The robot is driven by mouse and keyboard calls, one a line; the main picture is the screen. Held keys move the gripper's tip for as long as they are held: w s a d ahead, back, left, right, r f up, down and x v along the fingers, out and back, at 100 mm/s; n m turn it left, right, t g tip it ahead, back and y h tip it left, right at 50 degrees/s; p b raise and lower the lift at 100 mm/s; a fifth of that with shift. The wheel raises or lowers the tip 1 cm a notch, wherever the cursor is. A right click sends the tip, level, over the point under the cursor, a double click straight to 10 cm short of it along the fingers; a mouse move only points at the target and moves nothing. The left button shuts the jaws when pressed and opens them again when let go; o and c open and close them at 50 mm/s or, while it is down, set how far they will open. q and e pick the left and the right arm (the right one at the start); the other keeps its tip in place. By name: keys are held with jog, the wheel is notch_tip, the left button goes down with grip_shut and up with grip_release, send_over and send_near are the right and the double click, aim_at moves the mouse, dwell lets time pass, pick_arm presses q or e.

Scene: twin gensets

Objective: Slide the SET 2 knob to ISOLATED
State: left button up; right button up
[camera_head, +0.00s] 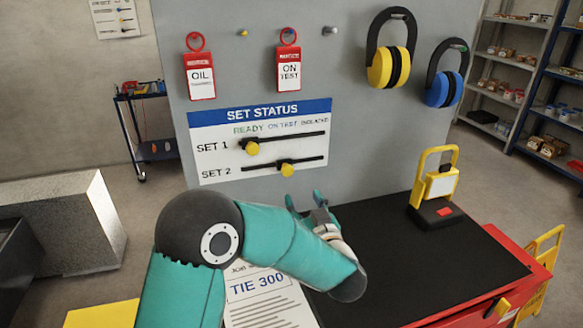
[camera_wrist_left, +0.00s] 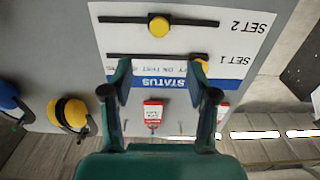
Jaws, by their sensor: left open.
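The SET STATUS board (camera_head: 215,145) hangs on a grey panel and shows upside down in the left wrist view (camera_wrist_left: 235,45). Its columns read READY, ON TEST and ISOLATED. The yellow SET 2 knob (camera_head: 287,169) sits on the lower black slot, around the middle, roughly under ON TEST. It shows clear of the fingers in the left wrist view (camera_wrist_left: 158,27). The yellow SET 1 knob (camera_head: 252,148) is near the left end of its slot, under READY. My left gripper (camera_head: 304,197) is open and empty, just below the SET 2 slot in the head view. My right gripper is not in view.
Red tags (camera_head: 289,72) and yellow (camera_head: 391,65) and blue (camera_head: 444,88) ear defenders hang on the panel. Below are a black-topped red cabinet (camera_head: 380,240), a yellow work lamp (camera_head: 440,185) and a TIE 300 sheet (camera_head: 260,290). The panel right of the board is bare.

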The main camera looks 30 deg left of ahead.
aim_at(288, 171)
pick_arm(q)
jog(key=p+x, duration=0.3)
jog(key=x, duration=1.2)
jog(key=shift+d+f+p, duration=0.1)
jog(key=shift+p, duration=0.25)
grip_shut()
